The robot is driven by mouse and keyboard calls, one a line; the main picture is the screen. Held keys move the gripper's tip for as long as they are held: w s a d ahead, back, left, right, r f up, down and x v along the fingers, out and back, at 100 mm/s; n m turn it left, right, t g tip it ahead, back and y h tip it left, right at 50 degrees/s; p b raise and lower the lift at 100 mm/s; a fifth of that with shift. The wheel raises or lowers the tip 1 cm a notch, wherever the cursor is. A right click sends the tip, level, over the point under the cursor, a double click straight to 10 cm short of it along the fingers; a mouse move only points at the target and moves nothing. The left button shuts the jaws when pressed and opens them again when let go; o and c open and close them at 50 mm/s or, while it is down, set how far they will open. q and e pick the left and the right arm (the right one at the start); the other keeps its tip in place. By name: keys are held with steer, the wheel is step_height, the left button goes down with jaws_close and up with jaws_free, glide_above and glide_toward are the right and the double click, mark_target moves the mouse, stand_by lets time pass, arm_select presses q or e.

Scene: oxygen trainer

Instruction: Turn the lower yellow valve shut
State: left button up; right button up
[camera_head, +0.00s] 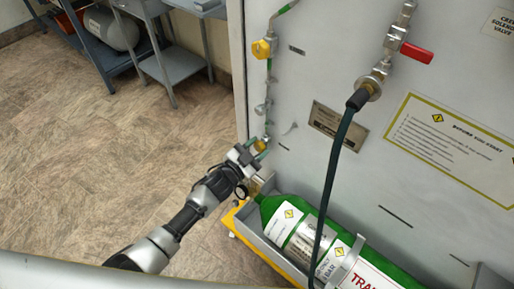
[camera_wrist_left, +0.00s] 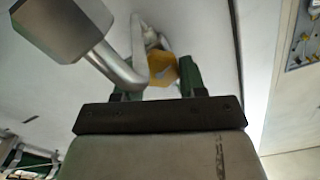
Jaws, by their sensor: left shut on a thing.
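The lower yellow valve (camera_head: 260,146) sits on the thin pipe at the left edge of the grey panel, and is small and partly covered in the head view. My left gripper (camera_head: 250,153) reaches it from the lower left and is shut on it. In the left wrist view the yellow valve handle (camera_wrist_left: 161,70) shows between the two dark green fingers of my left gripper (camera_wrist_left: 157,83). Its lower part is hidden behind the gripper body. My right gripper is in neither view.
An upper yellow valve (camera_head: 263,48) is higher on the same pipe. A green cylinder (camera_head: 283,221) lies in a tray just below my left gripper. A dark hose (camera_head: 340,150) hangs from a fitting with a red lever (camera_head: 416,53).

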arm_select(q)
steer(key=shift+m, duration=0.3)
steer(key=o, duration=0.9)
steer(key=shift+o, duration=0.2)
steer(key=shift+s, duration=0.1)
steer(key=v, duration=1)
steer(key=shift+s+a+p, duration=0.25)
steer(key=shift+p, duration=0.1)
